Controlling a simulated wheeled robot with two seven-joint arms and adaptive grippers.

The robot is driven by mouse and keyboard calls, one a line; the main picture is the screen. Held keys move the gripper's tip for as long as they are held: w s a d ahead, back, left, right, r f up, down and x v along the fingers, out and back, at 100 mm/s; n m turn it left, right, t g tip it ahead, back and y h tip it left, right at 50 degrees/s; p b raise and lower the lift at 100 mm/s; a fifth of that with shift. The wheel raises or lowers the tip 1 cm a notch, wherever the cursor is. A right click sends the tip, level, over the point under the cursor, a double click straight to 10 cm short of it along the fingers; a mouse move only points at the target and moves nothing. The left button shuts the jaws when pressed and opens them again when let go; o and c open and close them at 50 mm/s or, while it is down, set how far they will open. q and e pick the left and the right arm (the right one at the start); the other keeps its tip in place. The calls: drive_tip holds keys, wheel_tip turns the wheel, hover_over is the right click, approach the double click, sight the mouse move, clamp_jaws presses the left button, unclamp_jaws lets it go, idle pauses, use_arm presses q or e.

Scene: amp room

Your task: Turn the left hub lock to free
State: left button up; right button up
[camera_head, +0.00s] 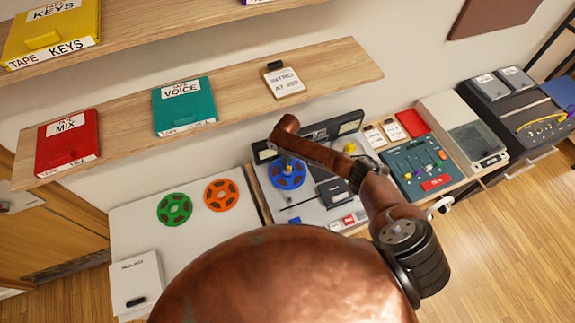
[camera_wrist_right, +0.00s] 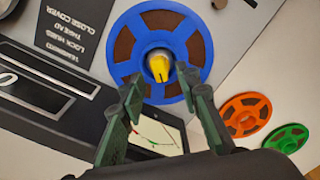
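The tape deck (camera_head: 310,208) stands on the counter. A blue reel (camera_head: 277,182) sits on its left side and also shows in the right wrist view (camera_wrist_right: 130,45). At the reel's centre is the left hub lock (camera_wrist_right: 158,66), a pale round knob with a yellow mark. My right gripper (camera_wrist_right: 157,82) is open, with one finger on each side of the hub lock's line. I cannot tell whether the fingers touch it. In the head view my right gripper (camera_head: 287,160) hangs over the reel and mostly hides the hub. My left gripper is not in view.
Green (camera_head: 174,209) and orange (camera_head: 221,195) reels lie on the white surface left of the deck. A mixer (camera_head: 415,165) stands to the right. A wooden shelf (camera_head: 235,88) with tape boxes runs above and behind. A printed instruction panel (camera_wrist_right: 75,35) shows beside the reel.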

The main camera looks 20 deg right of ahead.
wheel_tip(320, 180, up, 10)
drive_tip(key=shift+f, duration=0.2)
drive_tip(key=shift+f, duration=0.1)
idle(0.5)
